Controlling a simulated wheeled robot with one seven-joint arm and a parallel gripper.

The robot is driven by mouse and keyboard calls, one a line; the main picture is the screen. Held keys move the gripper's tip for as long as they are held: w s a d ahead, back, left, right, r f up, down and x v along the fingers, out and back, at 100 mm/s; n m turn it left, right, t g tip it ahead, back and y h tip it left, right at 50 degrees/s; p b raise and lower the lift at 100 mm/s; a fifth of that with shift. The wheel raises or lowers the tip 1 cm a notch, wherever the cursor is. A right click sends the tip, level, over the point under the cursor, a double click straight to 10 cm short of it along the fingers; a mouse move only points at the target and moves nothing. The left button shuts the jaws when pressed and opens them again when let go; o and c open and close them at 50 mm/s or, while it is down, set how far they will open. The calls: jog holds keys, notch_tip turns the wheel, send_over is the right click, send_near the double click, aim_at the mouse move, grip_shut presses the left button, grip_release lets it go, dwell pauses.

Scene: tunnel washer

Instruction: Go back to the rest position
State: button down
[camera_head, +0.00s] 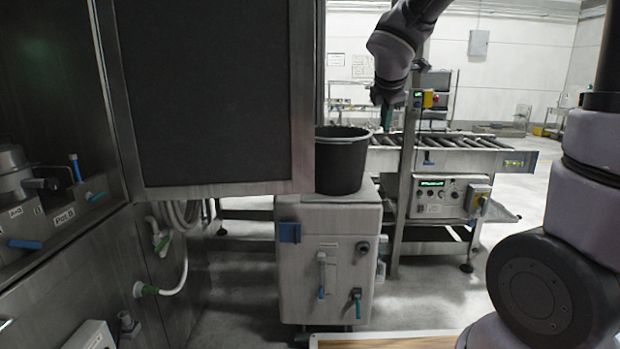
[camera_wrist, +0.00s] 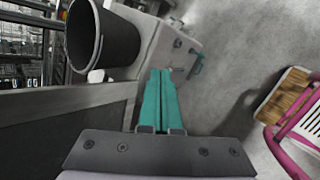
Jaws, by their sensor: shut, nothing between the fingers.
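My gripper (camera_head: 386,118) hangs from my purple and black arm at the top centre of the head view, near the black bucket's right rim. In the wrist view my gripper (camera_wrist: 160,72) shows two teal fingers held together, with nothing between them. The black bucket (camera_head: 341,165) stands upright on a grey metal cabinet (camera_head: 335,255). The bucket also shows in the wrist view (camera_wrist: 120,42), to the left of the fingers. I cannot tell the exact gap between the fingers and the bucket.
A large dark panel door (camera_head: 205,95) fills the left of the head view. A roller conveyor (camera_head: 460,152) with a control box (camera_head: 437,195) stands behind at the right. A pink-framed item (camera_wrist: 295,130) lies at the wrist view's right. Grey floor is open at the right.

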jog(key=s+d+r+m+g, duration=0.1)
jog(key=s+d+r+m, duration=0.1)
jog(key=s+d+m, duration=0.35)
jog(key=s+d+r+m, duration=0.1)
jog(key=s+d+m, duration=0.1)
jog(key=s+m, duration=0.55)
jog(key=s+a+r+m+y, duration=0.1)
jog(key=s+a+m+y, duration=0.1)
jog(key=s+m, duration=0.8)
jog(key=shift+m+y, duration=0.9)
jog(key=shift+m, duration=0.1)
